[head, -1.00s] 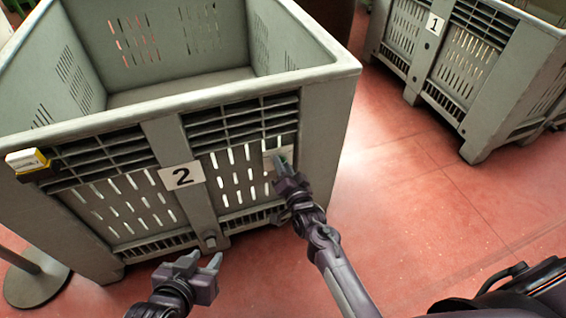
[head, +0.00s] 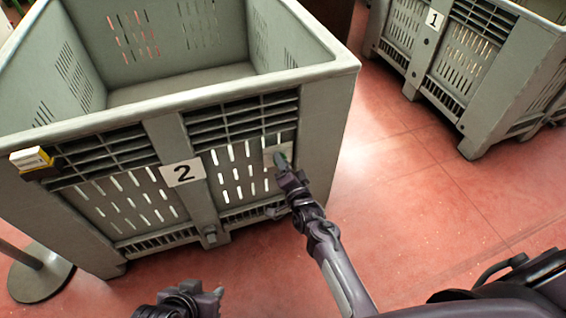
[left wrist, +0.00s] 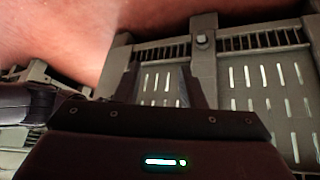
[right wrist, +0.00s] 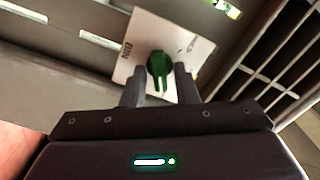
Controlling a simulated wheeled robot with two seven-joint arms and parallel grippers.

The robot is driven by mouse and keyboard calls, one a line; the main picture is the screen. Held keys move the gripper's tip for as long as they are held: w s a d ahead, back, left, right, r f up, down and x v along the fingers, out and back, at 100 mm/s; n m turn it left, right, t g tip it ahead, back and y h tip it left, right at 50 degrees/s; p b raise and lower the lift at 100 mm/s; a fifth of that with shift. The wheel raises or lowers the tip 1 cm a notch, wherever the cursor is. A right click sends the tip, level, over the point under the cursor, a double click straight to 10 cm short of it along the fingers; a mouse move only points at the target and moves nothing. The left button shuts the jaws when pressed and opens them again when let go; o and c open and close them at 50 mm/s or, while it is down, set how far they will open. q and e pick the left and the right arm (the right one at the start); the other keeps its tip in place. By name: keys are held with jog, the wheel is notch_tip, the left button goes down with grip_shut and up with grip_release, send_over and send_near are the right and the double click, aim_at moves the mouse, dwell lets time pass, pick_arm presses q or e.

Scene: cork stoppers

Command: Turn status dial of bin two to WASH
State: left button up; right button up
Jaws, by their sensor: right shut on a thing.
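Bin two is the grey crate (head: 222,239) with a white "2" label (head: 183,173) on its slatted front. A pale square plate (right wrist: 133,72) with a green dial (right wrist: 158,66) sits on its front, right of the label. My right gripper (right wrist: 158,84) is shut on the green dial, one finger on each side. In the head view, my right gripper (head: 286,168) partly covers the plate. My left gripper (left wrist: 160,88) is open and empty, low in front of the bin; it shows at the bottom of the head view (head: 212,293).
Another grey bin (head: 478,85) labelled "1" stands at the upper right. A yellow and white block (head: 32,159) is on bin two's left front. A round grey stand base (head: 40,280) is at the lower left. Red floor lies clear between the bins.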

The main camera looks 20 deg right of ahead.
jog(key=o, duration=0.7)
